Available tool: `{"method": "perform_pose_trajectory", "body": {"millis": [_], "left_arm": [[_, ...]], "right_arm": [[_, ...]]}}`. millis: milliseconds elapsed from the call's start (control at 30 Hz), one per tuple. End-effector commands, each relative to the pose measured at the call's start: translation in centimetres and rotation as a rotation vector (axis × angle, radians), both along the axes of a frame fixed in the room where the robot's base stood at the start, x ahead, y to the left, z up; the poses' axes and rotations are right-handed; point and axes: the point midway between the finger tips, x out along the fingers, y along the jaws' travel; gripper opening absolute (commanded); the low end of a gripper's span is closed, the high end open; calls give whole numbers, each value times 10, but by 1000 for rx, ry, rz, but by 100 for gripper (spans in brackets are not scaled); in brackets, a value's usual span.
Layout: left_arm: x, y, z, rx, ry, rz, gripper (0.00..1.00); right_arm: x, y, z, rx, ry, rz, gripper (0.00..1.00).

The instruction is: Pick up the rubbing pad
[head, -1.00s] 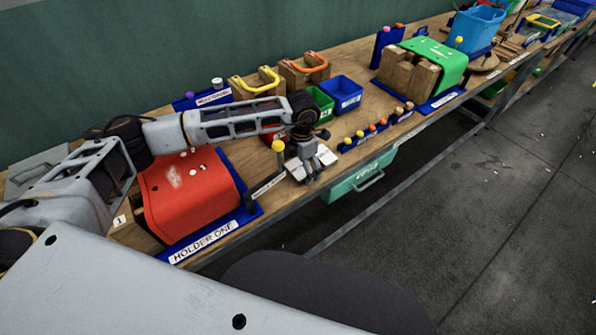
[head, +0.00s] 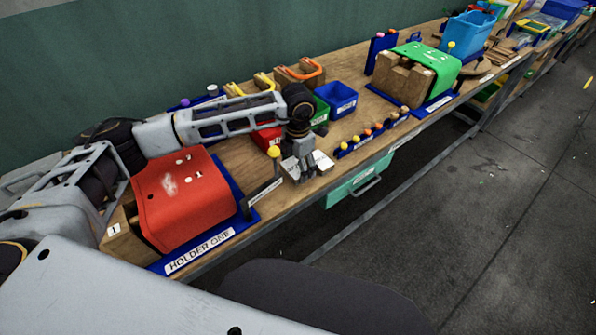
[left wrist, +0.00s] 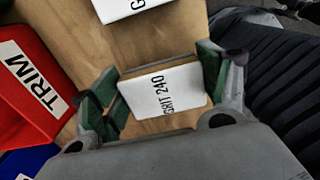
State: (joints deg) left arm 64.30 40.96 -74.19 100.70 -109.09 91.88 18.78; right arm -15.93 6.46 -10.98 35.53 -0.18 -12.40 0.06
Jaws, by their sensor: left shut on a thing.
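The rubbing pad is a white block on a brown base marked GRIT 240 (left wrist: 165,92), in the middle of the left wrist view. My left gripper (left wrist: 158,90) has its green-padded fingers on the pad's two short sides and is shut on it. In the head view my left gripper (head: 300,172) points down at the bench's front edge. A second white pad (left wrist: 125,8) lies just ahead, cut off by the top of the wrist view. I cannot tell whether the held pad is off the wood. My right gripper is not in view.
A red bin marked TRIM (left wrist: 35,85) stands left of the gripper. In the head view, a red press cover (head: 185,200) on a blue base and a yellow-knobbed post (head: 273,152) are close on the left. A rack of small knobs (head: 372,135) is to the right.

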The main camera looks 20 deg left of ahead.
Motion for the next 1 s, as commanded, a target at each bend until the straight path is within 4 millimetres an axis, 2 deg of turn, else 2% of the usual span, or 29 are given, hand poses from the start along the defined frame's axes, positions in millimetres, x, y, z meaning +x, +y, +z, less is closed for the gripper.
{"method": "perform_pose_trajectory", "body": {"millis": [200,433,700,1000], "left_arm": [[1,0,34,0,-2,-1,53],[0,0,59,1,-1,0,53],[0,0,67,1,-1,0,53],[0,0,66,0,0,0,53]], "right_arm": [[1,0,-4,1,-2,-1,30],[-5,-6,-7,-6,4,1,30],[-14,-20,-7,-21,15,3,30],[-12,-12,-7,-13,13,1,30]]}}
